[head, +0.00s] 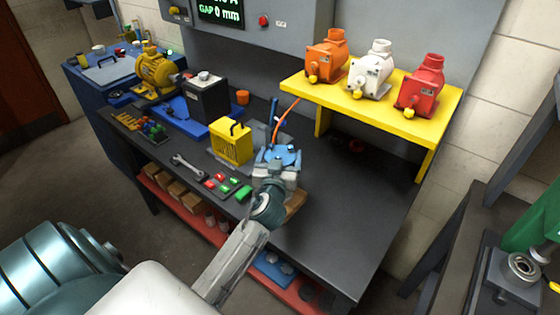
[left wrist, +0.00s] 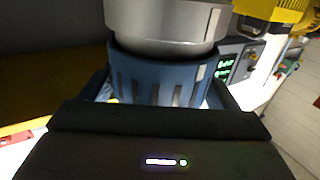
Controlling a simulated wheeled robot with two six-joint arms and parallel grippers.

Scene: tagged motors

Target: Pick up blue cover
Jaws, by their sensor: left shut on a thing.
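The blue cover (head: 282,156) is at my left gripper (head: 276,168), over the dark bench near its middle. In the left wrist view the cover (left wrist: 165,78) is a ribbed blue ring between the two dark fingers. My left gripper is shut on it. A grey metal cylinder (left wrist: 165,25) adjoins the cover in that view; I cannot tell whether they are joined. The fingers hide part of the cover. My right gripper is not in view.
A yellow shelf (head: 440,105) holds orange (head: 327,55), white (head: 372,68) and red (head: 421,85) motors at the back right. A yellow box (head: 232,143), a wrench (head: 187,166) and small coloured parts lie left of the gripper. The bench (head: 350,220) is clear at the front right.

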